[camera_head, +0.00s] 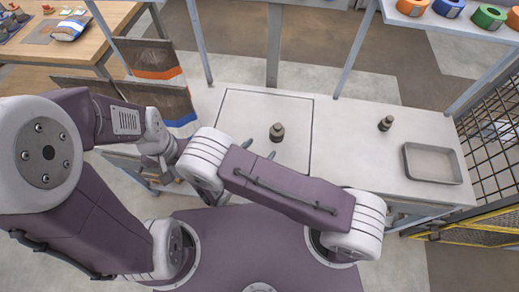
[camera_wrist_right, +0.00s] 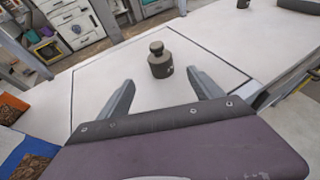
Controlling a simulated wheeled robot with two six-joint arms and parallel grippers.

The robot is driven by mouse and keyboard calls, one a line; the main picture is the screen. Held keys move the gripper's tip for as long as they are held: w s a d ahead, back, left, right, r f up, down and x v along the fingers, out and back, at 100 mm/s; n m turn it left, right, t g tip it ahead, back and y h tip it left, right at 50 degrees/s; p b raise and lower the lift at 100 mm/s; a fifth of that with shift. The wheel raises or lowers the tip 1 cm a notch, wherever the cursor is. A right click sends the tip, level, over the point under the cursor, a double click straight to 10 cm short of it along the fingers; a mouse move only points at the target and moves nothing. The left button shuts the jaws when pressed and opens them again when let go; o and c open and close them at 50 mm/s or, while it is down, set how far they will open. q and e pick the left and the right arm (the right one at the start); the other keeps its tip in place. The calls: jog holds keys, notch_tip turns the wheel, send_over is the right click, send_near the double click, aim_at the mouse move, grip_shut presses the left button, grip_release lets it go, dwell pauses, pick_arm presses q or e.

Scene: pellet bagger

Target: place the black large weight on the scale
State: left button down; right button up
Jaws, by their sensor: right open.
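A dark grey-black weight (camera_head: 277,132) with a knob on top stands upright inside the square outlined plate (camera_head: 235,105), which looks like the scale. It also shows in the right wrist view (camera_wrist_right: 160,64), ahead of my fingers and roughly between their lines. A second dark weight (camera_head: 385,123), seemingly smaller, stands on the counter to the right, outside the square. My right gripper (camera_head: 261,149) is open and empty, its fingertips just short of the first weight. My left gripper (camera_head: 168,170) is at the counter's left side, partly hidden by my right arm; its jaws are unclear.
A shallow grey tray (camera_head: 432,163) lies at the counter's right end. Metal posts (camera_head: 275,45) rise behind the counter, coloured rolls (camera_head: 447,7) sit on a shelf upper right, and a mesh fence (camera_head: 490,120) borders the right. The counter between the weights is clear.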

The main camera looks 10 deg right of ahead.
jog(key=s+d+r+m+g, duration=0.3)
jog(key=s+d+m+g, duration=0.1)
jog(key=d+m+g, duration=0.25)
jog(key=s+d+r+m+g, duration=0.35)
jog(key=d+m+g, duration=0.2)
jog(key=m, duration=0.25)
notch_tip(320, 180, up, 6)
jog(key=s+m+t+y, duration=0.1)
jog(key=m+t+y, duration=0.1)
jog(key=m+y, duration=0.6)
jog(key=d+m, duration=0.1)
jog(key=m, duration=0.5)
jog(key=shift+s+y, duration=0.3)
jog(key=shift+s, duration=0.1)
jog(key=shift+s, duration=0.1)
